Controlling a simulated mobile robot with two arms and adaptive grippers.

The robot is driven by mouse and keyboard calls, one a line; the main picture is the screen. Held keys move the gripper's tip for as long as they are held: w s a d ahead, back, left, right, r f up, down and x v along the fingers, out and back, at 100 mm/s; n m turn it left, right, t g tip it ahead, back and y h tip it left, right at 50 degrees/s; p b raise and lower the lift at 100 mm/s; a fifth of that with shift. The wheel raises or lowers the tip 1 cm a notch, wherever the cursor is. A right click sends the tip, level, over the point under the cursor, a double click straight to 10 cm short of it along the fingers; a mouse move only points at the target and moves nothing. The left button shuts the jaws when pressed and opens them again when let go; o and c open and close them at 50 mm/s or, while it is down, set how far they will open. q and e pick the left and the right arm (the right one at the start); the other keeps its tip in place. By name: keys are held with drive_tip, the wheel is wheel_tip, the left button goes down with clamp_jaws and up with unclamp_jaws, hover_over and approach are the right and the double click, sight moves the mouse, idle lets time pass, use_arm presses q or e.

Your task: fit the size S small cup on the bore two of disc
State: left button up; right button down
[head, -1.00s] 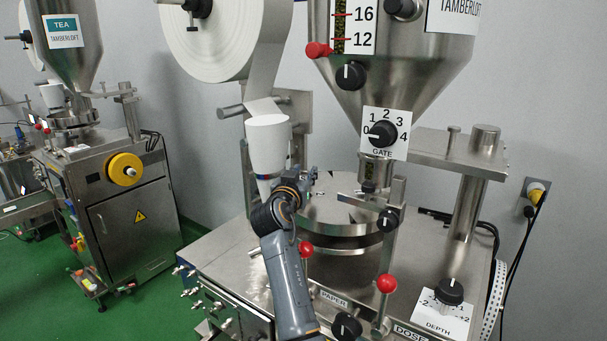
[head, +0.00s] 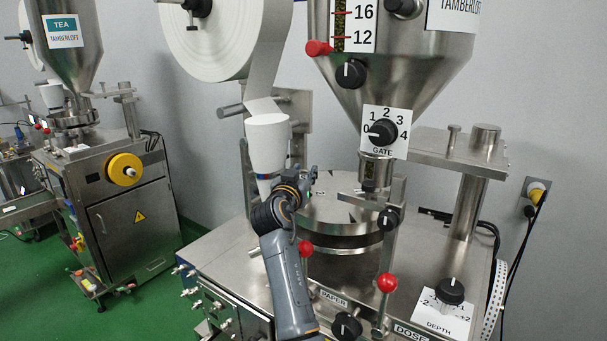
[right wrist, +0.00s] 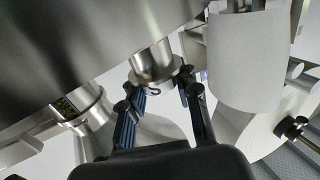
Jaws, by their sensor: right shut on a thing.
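My right gripper (right wrist: 162,88) is shut on a small steel cup (right wrist: 152,66), a short cylinder with a wider rim, seen between the two dark fingertips in the right wrist view. No size mark on it can be read. In the head view my right gripper (head: 308,182) is at the left edge of the round steel disc (head: 330,210), and the cup is hidden there. In the wrist view the cup's far end meets or lies close to a large dark metal surface; I cannot tell whether it touches. Bore two cannot be made out. My left gripper is not in view.
A white paper cone (head: 268,145) stands just behind my gripper, under the paper roll (head: 222,35). The hopper (head: 395,55) and its outlet hang over the disc. Red-knobbed levers (head: 387,284) stand in front. A second machine (head: 125,200) is at left.

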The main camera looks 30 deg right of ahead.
drive_tip(key=shift+b, duration=0.5)
idle(0.8)
drive_tip(key=shift+f+b, duration=1.85)
drive_tip(key=shift+f, duration=0.05)
drive_tip(key=c, duration=0.9)
unclamp_jaws()
drive_tip(key=shift+f, duration=0.1)
